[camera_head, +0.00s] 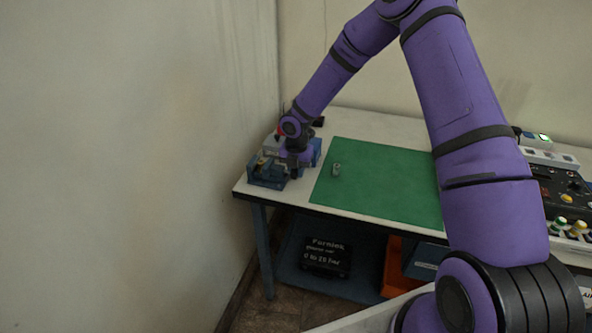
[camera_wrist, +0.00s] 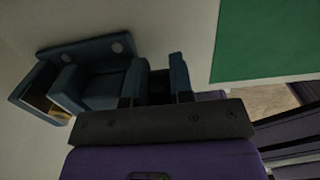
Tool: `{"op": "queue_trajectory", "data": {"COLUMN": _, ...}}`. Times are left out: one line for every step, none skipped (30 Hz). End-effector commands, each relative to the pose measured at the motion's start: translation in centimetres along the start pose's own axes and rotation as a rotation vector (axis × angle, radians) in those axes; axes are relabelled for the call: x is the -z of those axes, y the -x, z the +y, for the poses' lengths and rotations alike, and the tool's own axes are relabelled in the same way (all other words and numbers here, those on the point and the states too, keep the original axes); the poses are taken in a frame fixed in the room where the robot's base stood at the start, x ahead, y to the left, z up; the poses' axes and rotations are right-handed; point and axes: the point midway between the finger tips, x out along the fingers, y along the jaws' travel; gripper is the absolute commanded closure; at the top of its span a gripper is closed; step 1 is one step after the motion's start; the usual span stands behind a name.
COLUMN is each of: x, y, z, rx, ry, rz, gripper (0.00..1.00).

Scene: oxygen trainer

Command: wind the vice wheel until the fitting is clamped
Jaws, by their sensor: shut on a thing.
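The blue vice (camera_head: 268,178) stands at the left end of the table. In the wrist view its blue body (camera_wrist: 100,88) fills the left half. A brass-coloured piece, seemingly the fitting (camera_wrist: 44,106), shows between its jaws at the left; I cannot tell whether both jaws touch it. My gripper (camera_head: 293,172) is at the right side of the vice, pointing down. In the wrist view my gripper (camera_wrist: 155,100) is shut on a dark part at the vice's right end, seemingly the wheel, mostly hidden by the fingers and shadow.
A dark control panel (camera_head: 562,195) stands at the right. The wall is close on the left. A black case (camera_head: 326,257) sits on the lower shelf.

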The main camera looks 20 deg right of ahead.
Motion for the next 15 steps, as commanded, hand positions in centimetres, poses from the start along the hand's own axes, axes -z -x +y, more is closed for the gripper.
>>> {"op": "queue_trajectory", "data": {"x": -0.06, "y": -0.51, "z": -0.83, "rx": 0.014, "ry": -0.008, "rz": 0.035, "gripper": 1.00}}
{"op": "queue_trajectory", "data": {"x": -0.10, "y": -0.53, "z": -0.84, "rx": 0.014, "ry": -0.008, "rz": 0.050, "gripper": 1.00}}
{"op": "queue_trajectory", "data": {"x": -0.07, "y": -0.56, "z": -0.84, "rx": 0.014, "ry": -0.008, "rz": 0.071, "gripper": 1.00}}
{"op": "queue_trajectory", "data": {"x": -0.04, "y": -0.62, "z": -0.85, "rx": 0.014, "ry": -0.008, "rz": 0.087, "gripper": 1.00}}
{"op": "queue_trajectory", "data": {"x": -0.04, "y": -0.66, "z": -0.86, "rx": 0.015, "ry": -0.008, "rz": 0.102, "gripper": 1.00}}
{"op": "queue_trajectory", "data": {"x": -0.06, "y": -0.66, "z": -0.85, "rx": 0.015, "ry": -0.007, "rz": 0.119, "gripper": 1.00}}
{"op": "queue_trajectory", "data": {"x": -0.05, "y": -0.69, "z": -0.85, "rx": 0.015, "ry": -0.008, "rz": 0.133, "gripper": 1.00}}
{"op": "queue_trajectory", "data": {"x": -0.03, "y": -0.72, "z": -0.87, "rx": 0.016, "ry": -0.006, "rz": 0.146, "gripper": 1.00}}
{"op": "queue_trajectory", "data": {"x": -0.01, "y": -0.78, "z": -0.89, "rx": 0.015, "ry": -0.007, "rz": 0.162, "gripper": 1.00}}
{"op": "queue_trajectory", "data": {"x": 0.00, "y": -0.80, "z": -0.90, "rx": 0.016, "ry": -0.007, "rz": 0.174, "gripper": 1.00}}
{"op": "queue_trajectory", "data": {"x": 0.00, "y": -0.81, "z": -0.90, "rx": 0.017, "ry": -0.006, "rz": 0.184, "gripper": 1.00}}
{"op": "queue_trajectory", "data": {"x": -0.01, "y": -0.81, "z": -0.87, "rx": 0.016, "ry": -0.006, "rz": 0.196, "gripper": 1.00}}
{"op": "queue_trajectory", "data": {"x": -0.01, "y": -0.83, "z": -0.89, "rx": 0.016, "ry": -0.006, "rz": 0.204, "gripper": 1.00}}
{"op": "queue_trajectory", "data": {"x": 0.00, "y": -0.87, "z": -0.93, "rx": 0.017, "ry": -0.006, "rz": 0.213, "gripper": 1.00}}
{"op": "queue_trajectory", "data": {"x": 0.03, "y": -0.91, "z": -0.97, "rx": 0.018, "ry": -0.006, "rz": 0.223, "gripper": 1.00}}
